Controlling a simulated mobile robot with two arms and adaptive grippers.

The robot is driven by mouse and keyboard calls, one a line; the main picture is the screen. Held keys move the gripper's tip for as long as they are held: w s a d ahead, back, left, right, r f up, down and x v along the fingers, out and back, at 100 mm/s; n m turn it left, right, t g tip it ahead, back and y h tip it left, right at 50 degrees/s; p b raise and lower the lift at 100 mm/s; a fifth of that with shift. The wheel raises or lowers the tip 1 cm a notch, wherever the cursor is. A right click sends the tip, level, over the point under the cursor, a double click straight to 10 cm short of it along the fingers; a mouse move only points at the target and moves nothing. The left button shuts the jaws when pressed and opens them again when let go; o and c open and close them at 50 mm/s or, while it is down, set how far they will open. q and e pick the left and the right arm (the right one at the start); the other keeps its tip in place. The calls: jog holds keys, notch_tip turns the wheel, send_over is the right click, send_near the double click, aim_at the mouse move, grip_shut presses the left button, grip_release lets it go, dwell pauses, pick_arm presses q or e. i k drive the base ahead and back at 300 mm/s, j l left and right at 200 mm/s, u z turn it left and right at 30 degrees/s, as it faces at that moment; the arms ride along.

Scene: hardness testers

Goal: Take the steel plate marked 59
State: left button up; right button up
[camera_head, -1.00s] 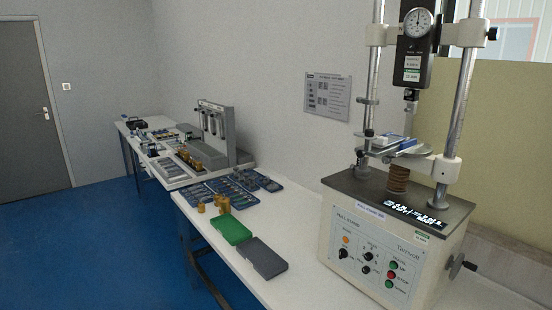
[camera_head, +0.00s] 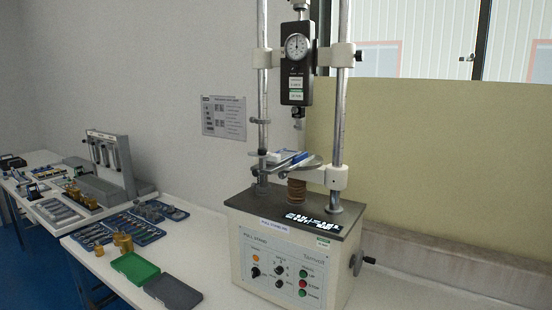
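No steel plate marked 59 can be made out in the head view; any markings are too small to read. Blue trays (camera_head: 147,236) with small metal pieces lie on the white bench left of the test stand. Brass weights (camera_head: 123,241) stand beside the trays. Neither of my grippers is in view.
A large pull-stand tester (camera_head: 290,252) with two columns and a dial gauge (camera_head: 296,46) fills the middle of the bench. A grey instrument (camera_head: 107,165) stands farther left. Bare white bench (camera_head: 212,240) lies between trays and tester. A beige panel (camera_head: 430,160) stands behind.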

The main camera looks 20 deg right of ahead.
aim_at(281, 153)
jog(key=z, duration=0.3)
jog(key=i+j+z, duration=0.15)
jog(key=z, duration=0.25)
jog(key=i+j+z, duration=0.1)
jog(key=j+z, duration=0.25)
jog(key=i+j+z, duration=0.1)
jog(key=j+z, duration=0.3)
